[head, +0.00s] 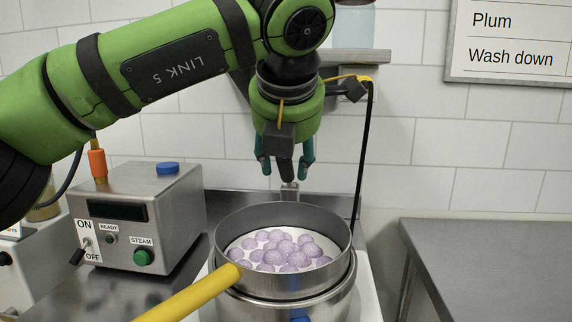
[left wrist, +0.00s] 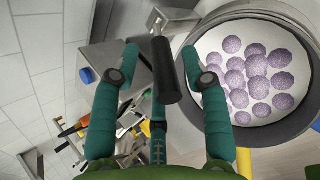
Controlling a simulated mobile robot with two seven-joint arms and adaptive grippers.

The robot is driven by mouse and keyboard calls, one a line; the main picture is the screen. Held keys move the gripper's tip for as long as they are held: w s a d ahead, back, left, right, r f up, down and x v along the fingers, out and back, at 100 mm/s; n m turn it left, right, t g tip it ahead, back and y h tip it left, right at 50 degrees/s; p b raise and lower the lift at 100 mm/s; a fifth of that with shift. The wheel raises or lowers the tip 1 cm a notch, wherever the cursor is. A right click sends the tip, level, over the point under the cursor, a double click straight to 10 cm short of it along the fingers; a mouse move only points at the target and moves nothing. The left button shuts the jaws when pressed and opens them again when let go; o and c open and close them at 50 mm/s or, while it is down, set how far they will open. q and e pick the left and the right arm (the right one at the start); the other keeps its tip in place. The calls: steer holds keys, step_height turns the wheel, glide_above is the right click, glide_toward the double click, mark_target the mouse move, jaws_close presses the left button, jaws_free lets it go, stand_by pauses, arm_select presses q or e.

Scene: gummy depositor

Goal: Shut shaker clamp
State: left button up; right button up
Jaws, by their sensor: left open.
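The shaker is a round metal sieve pan (head: 232,226) with purple gummies (head: 281,250), seated on a steel drum (head: 290,303). Behind its far rim stands a metal clamp bracket (head: 289,190). The clamp's black lever grip (left wrist: 168,78) stands up from the metal bracket in the left wrist view. My left gripper (head: 286,168) points down above the bracket in the head view. Its teal fingers are open, one on each side of the black grip, with a visible gap in the left wrist view (left wrist: 158,52). Whether a finger touches the grip is unclear. My right gripper is not in view.
A yellow bar (head: 190,295) runs to the pan's near left rim. A steel control box (head: 150,215) with a green STEAM button stands left. A black cable (head: 366,150) hangs right of the gripper. A grey counter (head: 490,262) at right is clear.

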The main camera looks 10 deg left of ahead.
arm_select(q)
steer(key=v, duration=0.9)
steer(key=shift+s+r, duration=0.3)
steer(key=shift+d, duration=0.1)
